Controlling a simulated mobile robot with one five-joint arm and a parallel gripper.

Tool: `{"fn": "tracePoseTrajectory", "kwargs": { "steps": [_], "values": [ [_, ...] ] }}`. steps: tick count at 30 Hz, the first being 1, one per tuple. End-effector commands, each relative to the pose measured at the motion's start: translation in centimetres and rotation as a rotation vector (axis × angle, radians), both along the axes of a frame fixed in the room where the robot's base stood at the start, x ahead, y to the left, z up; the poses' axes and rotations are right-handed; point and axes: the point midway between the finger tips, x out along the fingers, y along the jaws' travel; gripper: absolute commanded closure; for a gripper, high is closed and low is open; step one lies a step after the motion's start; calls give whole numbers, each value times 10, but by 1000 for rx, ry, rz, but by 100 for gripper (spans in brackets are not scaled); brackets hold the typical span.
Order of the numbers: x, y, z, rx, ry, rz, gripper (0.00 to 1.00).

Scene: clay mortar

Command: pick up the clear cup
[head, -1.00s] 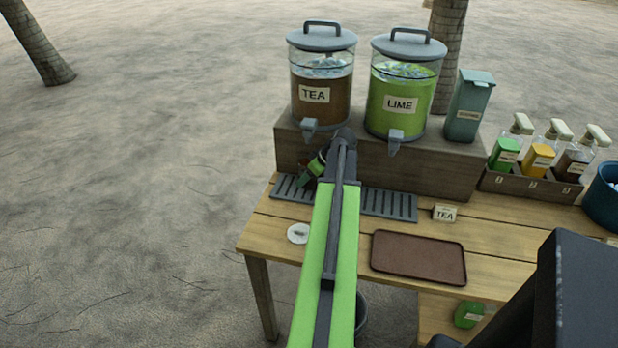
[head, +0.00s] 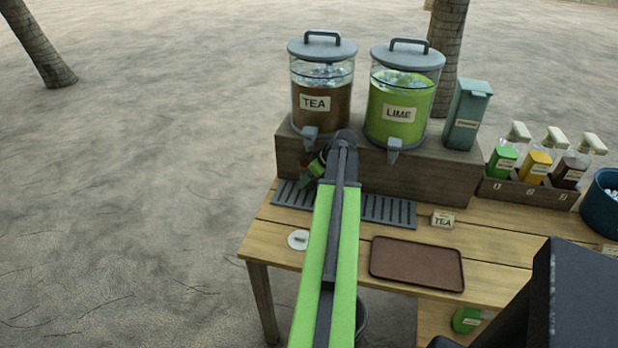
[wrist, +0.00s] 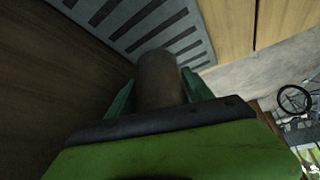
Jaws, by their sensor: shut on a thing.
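My gripper (head: 312,170) is below the tap of the TEA dispenser (head: 321,95), over the left part of the grey slotted drip tray (head: 390,211). In the wrist view my gripper's green fingers (wrist: 160,95) are shut on either side of a cup (wrist: 160,78). The cup looks brownish, and I cannot tell whether that is its contents or what shows through it. The slotted tray (wrist: 115,22) lies beyond it there. In the head view my arm and gripper hide the cup, so its height above the tray is unclear.
A LIME dispenser (head: 403,100) and a teal bin (head: 466,118) stand on the raised wooden block (head: 440,170). A brown tray (head: 416,265), a white lid (head: 299,240) and a TEA card (head: 442,221) lie on the table. Bottles (head: 537,160) stand at the right.

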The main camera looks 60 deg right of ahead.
Motion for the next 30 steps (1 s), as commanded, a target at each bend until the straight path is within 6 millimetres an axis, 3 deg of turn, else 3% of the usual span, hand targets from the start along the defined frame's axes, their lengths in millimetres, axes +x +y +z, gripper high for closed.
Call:
{"fn": "tracePoseTrajectory", "kwargs": {
  "steps": [2,4,18,24,30],
  "values": [
    [0,0,20,0,-1,0,100],
    [-16,3,11,1,0,-3,100],
    [-147,14,11,0,-1,-4,100],
    [-174,16,10,1,0,-1,100],
    [-180,16,10,0,-1,0,100]
  ]
}}
